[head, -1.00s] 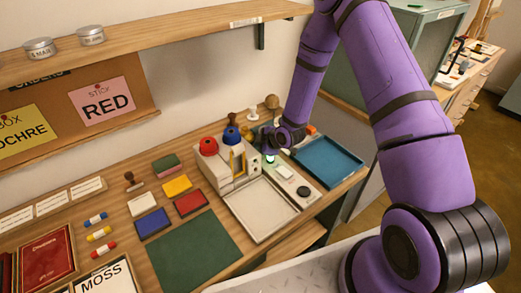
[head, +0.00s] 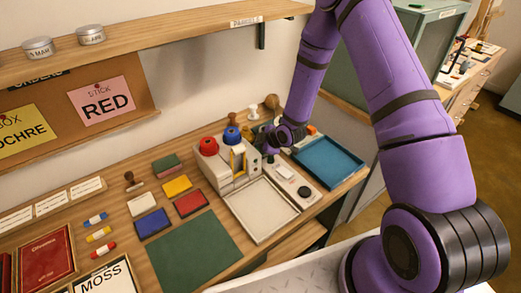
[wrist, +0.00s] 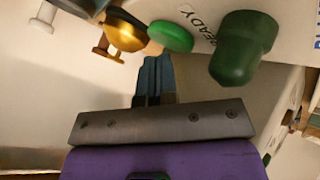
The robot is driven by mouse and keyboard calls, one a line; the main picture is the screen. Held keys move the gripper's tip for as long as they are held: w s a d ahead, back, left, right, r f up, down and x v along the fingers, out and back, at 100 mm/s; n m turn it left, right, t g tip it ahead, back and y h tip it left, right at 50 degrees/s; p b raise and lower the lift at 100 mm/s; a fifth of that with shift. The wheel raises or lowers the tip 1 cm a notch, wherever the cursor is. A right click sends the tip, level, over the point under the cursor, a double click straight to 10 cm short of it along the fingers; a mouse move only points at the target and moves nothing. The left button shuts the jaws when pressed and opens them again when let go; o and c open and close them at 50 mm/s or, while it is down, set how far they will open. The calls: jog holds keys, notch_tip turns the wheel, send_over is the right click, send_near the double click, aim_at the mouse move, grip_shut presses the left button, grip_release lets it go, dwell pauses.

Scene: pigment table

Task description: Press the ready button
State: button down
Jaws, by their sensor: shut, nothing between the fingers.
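My gripper (head: 270,156) is shut and empty, pointing down over the back end of the pale control strip beside the white machine. In the wrist view its closed fingertips (wrist: 154,62) end right by a round green button (wrist: 170,36). The printed word READY (wrist: 208,28) is just right of that button. I cannot tell whether the fingertips touch it. In the head view the button is hidden behind or under the fingers.
A larger dark green knob-shaped thing (wrist: 243,48) and a brass-coloured handle (wrist: 124,32) are close to the fingers. The white machine (head: 220,165) with red and blue domes stands left. A blue tray (head: 328,161) is to the right; a black round knob (head: 304,191) is in front.

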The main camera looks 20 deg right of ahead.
jog(key=shift+w+r, duration=0.1)
jog(key=shift+r, duration=0.05)
jog(key=shift+r, duration=2.95)
